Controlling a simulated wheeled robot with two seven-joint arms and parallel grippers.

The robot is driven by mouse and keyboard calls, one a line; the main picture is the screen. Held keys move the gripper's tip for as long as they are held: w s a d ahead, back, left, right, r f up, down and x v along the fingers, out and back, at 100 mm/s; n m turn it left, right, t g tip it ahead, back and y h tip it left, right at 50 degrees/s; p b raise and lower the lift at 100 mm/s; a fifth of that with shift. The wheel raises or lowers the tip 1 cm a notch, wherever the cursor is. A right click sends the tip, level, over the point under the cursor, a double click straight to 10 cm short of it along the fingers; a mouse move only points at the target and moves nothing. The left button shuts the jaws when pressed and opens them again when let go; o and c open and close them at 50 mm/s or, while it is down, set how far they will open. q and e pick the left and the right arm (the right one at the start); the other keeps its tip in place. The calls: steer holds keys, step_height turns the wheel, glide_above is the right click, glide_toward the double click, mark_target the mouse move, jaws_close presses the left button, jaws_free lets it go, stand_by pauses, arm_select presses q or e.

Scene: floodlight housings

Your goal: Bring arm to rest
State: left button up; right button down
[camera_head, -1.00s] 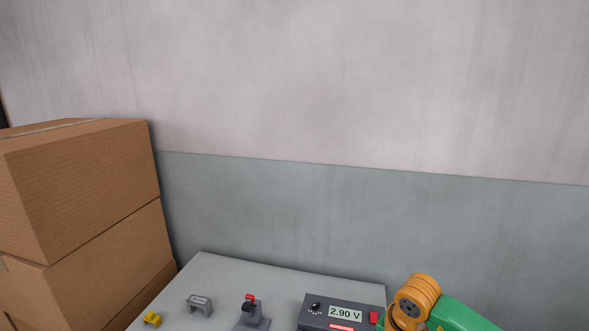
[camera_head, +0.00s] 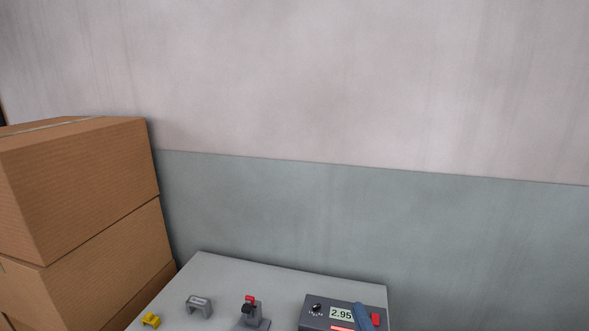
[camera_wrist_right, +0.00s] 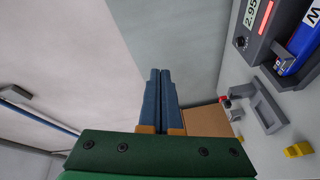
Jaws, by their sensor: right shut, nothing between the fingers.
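My right gripper (camera_head: 361,314) shows as blue fingers at the bottom edge of the head view, in front of the right part of a dark meter box (camera_head: 312,322). Its arm is out of the picture below. In the right wrist view the two blue fingers of this gripper (camera_wrist_right: 160,74) lie side by side, shut, with nothing between them. My left gripper is in neither view.
Brown cartons (camera_head: 80,185) are stacked at the left. The wall (camera_head: 350,210) stands behind. A blue object (camera_wrist_right: 300,48) sits by the meter.

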steer(key=s+d+f+m+g+h, duration=0.1)
steer(key=s+d+f+m+g, duration=0.25)
steer(key=f, duration=0.25)
steer(key=s+d+f+m+g+h, duration=0.2)
steer(key=s+f+m+g, duration=0.1)
steer(key=f+m, duration=0.15)
steer(key=s+f+m+g+y, duration=0.1)
steer(key=s+f+m+g, duration=0.55)
steer(key=s, duration=0.85)
steer(key=s+f+n+g, duration=0.2)
steer(key=s+f+g, duration=0.15)
steer(key=f, duration=1.85)
steer(key=s+d+f, duration=0.1)
steer(key=s+f, duration=0.7)
steer(key=s, duration=0.3)
steer(key=shift+s+d, duration=0.25)
steer(key=shift+d, duration=0.05)
